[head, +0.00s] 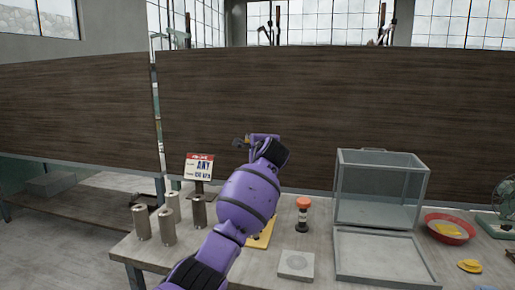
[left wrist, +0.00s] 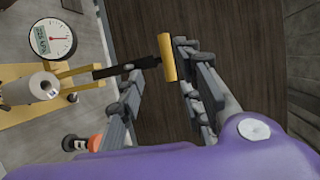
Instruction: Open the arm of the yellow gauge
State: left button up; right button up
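The yellow gauge shows in the left wrist view, with a yellow base (left wrist: 20,137), a white round dial (left wrist: 50,38) with a red needle and a pale cylinder (left wrist: 32,91) by its yellow fork. A black arm (left wrist: 122,69) runs from the fork to a yellow handle (left wrist: 168,58). My left gripper (left wrist: 157,62) has its fingers apart. The handle lies at the fingertips, close to the right-hand finger; contact is unclear. In the head view my left gripper (head: 243,142) is above the table, and my arm hides most of the gauge, leaving part of its yellow base (head: 262,236).
Metal cylinders (head: 167,226) and a sign (head: 199,167) stand left of my arm. To the right are an orange-topped jar (head: 303,214), a grey block (head: 296,264), a glass box (head: 381,188) and a red bowl (head: 448,228). A dark wooden panel (head: 330,110) stands behind.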

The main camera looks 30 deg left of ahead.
pick_arm(q)
jog(key=shift+v, duration=1.35)
jog(key=shift+s+a, duration=0.1)
